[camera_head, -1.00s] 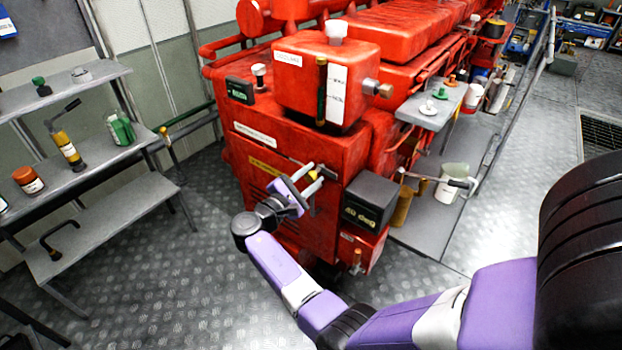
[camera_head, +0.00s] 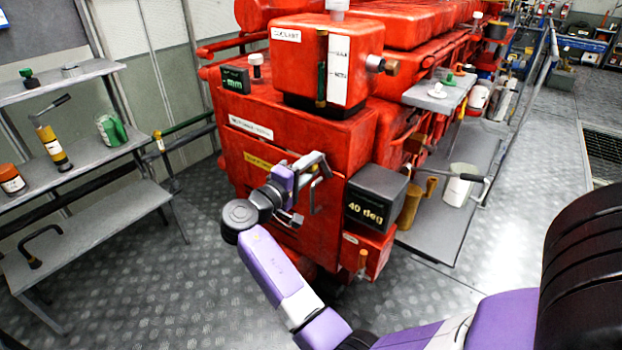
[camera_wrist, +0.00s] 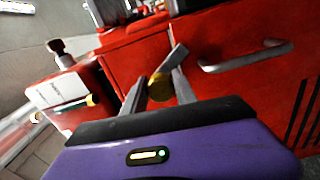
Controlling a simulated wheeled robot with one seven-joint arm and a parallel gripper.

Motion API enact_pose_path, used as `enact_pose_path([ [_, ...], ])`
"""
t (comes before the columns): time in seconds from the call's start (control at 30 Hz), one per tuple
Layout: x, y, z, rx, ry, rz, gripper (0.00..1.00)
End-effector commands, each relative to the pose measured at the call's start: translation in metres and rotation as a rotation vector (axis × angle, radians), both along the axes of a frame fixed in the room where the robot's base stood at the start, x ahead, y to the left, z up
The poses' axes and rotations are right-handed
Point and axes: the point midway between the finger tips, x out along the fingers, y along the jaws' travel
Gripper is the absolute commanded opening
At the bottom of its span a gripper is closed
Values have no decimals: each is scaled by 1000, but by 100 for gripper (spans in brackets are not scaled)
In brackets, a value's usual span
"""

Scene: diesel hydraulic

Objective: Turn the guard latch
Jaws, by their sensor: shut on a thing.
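The guard latch (camera_wrist: 160,88) shows in the wrist view as a small brass-coloured knob with a flat grey lever (camera_wrist: 172,60) beside it, in front of the red panel. My gripper (camera_wrist: 158,90) has its two grey fingers on either side of the knob and is shut on it. In the head view my gripper (camera_head: 310,164) is at the front face of the red engine housing (camera_head: 335,148); it largely hides the latch there. I cannot tell the latch's exact angle.
A silver handle (camera_wrist: 245,58) is on the red panel beside my gripper. A dark box reading "40 deg" (camera_head: 375,197) juts out to the right. A grey shelf rack (camera_head: 95,200) with tools stands left. The floor between is clear.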

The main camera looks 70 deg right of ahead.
Motion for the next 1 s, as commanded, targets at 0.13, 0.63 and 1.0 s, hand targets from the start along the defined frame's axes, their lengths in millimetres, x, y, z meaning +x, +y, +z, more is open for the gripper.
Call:
enact_pose_path([
  [0.13, 0, 1, -9, -31, -138, 0, 0],
  [0.63, 1, 1, -7, -116, -491, 0, 0],
  [1.0, 1, 1, -4, -136, -579, -1, 0],
])
